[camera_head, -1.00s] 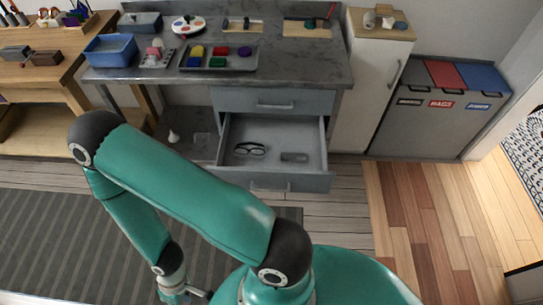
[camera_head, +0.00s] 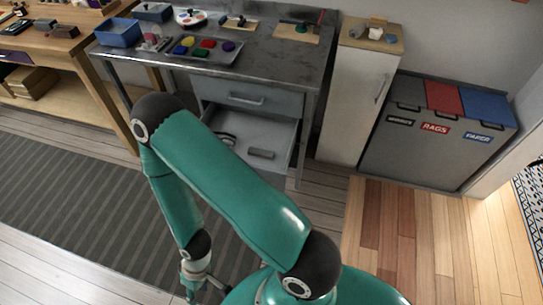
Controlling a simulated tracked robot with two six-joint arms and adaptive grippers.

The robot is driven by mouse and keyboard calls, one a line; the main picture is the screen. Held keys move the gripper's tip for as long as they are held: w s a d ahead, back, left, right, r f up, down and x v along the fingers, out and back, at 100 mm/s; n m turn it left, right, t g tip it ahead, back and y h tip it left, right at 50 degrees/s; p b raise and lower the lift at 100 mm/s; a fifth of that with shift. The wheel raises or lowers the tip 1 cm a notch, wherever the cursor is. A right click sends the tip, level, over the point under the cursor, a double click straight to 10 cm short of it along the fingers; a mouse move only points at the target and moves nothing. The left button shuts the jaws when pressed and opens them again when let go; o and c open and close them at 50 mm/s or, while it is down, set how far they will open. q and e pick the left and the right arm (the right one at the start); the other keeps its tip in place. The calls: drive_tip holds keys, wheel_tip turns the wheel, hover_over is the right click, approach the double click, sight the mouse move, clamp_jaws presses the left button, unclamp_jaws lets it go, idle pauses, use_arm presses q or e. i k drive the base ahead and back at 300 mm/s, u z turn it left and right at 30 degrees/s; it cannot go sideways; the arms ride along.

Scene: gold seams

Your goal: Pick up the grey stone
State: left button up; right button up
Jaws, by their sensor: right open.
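A rounded grey lump (camera_head: 357,31), which looks like a stone, sits on the wooden top of the tall white cabinet (camera_head: 350,95) at the back right. A flat grey block (camera_head: 262,153) lies in the open drawer (camera_head: 276,133), beside dark-rimmed glasses partly hidden by my arm. I cannot tell for certain which is the grey stone. My right gripper (camera_head: 203,292) is open at the bottom edge, partly cut off, low over the floor and far from both. My left gripper is not in view.
Labelled waste bins (camera_head: 415,150) stand right of the cabinet. A wooden table (camera_head: 75,50) is at left. The floor in front is open.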

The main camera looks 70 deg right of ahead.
sight(266, 154)
drive_tip(key=z, duration=0.05)
drive_tip(key=i, duration=0.1)
drive_tip(key=z, duration=1.8)
drive_tip(key=i, duration=0.9)
drive_tip(key=u, duration=0.15)
drive_tip(key=k, duration=0.85)
drive_tip(key=z, duration=0.2)
drive_tip(key=i, duration=0.85)
drive_tip(key=u, duration=0.1)
